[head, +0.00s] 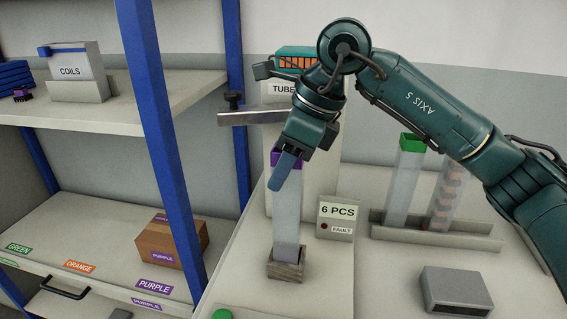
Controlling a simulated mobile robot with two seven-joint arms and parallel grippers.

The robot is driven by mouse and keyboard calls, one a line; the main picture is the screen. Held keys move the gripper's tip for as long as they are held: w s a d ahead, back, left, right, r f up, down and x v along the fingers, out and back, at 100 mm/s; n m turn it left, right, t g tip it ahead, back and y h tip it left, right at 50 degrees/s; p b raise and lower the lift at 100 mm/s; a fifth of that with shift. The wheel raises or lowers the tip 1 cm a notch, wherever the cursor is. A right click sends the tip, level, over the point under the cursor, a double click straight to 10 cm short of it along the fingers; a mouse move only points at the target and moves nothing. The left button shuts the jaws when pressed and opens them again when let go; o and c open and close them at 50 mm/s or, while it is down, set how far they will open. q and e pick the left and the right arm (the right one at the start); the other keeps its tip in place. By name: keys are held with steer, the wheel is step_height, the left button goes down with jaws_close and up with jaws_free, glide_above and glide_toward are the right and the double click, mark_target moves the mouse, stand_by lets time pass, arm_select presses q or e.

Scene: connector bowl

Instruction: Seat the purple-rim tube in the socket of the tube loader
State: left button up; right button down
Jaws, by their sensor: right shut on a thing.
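The purple-rim tube (287,218) is a clear, upright tube with a purple rim (289,156) at its top. My right gripper (285,172) reaches down from above and is shut on the tube near its rim. The tube's lower end meets the small grey-brown socket (287,271) of the tube loader (320,277). I cannot tell whether the end is fully down inside it. The loader's back panel carries a label starting "TUBE" (284,88), partly hidden by my arm. My left gripper is not in view.
A box reading "6 PCS" and "FAULT" (336,211) stands right of the socket. A rack (436,236) holds a green-rim tube (405,185) and a tube with orange pieces (446,197). A grey box (455,291) lies in front. Blue-post shelving (165,150) with a cardboard box (172,242) is left.

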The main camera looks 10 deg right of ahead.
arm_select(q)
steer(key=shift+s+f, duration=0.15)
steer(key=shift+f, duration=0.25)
arm_select(e)
steer(key=shift+f, duration=0.3)
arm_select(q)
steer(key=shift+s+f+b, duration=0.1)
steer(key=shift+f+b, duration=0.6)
arm_select(e)
steer(key=shift+f, duration=0.65)
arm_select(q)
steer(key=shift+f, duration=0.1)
arm_select(e)
steer(key=shift+f, duration=0.1)
steer(key=c, duration=0.9)
jaws_free()
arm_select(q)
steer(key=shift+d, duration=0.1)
arm_select(e)
steer(key=shift+o, duration=0.2)
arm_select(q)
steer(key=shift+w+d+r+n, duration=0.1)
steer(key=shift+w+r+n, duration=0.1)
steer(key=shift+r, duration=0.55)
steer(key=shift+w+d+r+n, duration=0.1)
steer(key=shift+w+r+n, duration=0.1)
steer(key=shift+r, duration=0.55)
arm_select(e)
steer(key=v, duration=1.3)
